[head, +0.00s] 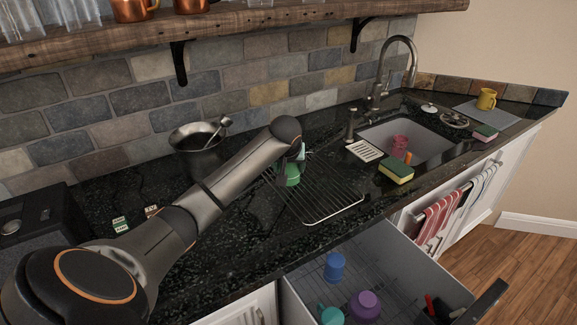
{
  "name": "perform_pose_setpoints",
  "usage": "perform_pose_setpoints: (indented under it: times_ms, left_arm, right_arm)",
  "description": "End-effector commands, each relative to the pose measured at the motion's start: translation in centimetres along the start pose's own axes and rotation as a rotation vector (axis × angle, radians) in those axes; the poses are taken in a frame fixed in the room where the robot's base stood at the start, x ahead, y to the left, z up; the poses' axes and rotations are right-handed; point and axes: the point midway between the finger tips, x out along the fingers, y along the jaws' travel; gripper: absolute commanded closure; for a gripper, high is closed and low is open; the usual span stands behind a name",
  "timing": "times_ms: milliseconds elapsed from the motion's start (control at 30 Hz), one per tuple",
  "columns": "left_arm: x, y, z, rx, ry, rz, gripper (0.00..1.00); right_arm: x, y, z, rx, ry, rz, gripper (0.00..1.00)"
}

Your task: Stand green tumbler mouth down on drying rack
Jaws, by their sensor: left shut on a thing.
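The green tumbler (291,177) shows at the back left part of the black wire drying rack (331,214) on the counter. My left arm reaches across from the left, and my left gripper (298,160) is at the tumbler, shut on it. My wrist and gripper cover much of the tumbler. I cannot tell which way its mouth faces or whether it touches the rack wires. My right gripper is not in view.
A sink (436,142) with a red cup (399,142) is at the right, with a yellow-green sponge (397,170) before it. An open drawer below holds a blue cup (334,266) and a purple one (364,305). A dark metal bucket (197,150) stands behind my arm.

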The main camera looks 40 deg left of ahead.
Motion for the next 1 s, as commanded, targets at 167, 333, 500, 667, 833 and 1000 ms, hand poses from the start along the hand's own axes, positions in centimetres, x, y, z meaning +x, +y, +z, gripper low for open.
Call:
perform_pose_setpoints:
  times_ms: [167, 333, 500, 667, 833, 1000]
  left_arm:
    - [0.3, 0.0, 0.1, -0.001, 0.002, 0.001, 0.94]
    - [0.4, 0.0, 0.2, -0.001, 0.002, 0.001, 0.18]
    - [0.4, 0.0, 0.2, -0.001, 0.001, 0.001, 0.00]
    - [0.5, 0.0, 0.3, -0.001, 0.001, 0.000, 0.00]
    - [0.0, 0.0, 0.3, 0.000, 0.000, 0.000, 0.00]
    - [-2.4, 0.0, 0.2, 0.001, 0.003, 0.002, 0.00]
  right_arm:
    - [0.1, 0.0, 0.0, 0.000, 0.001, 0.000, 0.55]
    - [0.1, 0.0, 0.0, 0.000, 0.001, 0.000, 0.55]
    - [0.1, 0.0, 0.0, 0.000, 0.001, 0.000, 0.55]
    - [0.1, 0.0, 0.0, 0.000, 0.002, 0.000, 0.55]
    - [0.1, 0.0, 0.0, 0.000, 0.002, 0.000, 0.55]
    - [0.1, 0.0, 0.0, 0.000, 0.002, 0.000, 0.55]
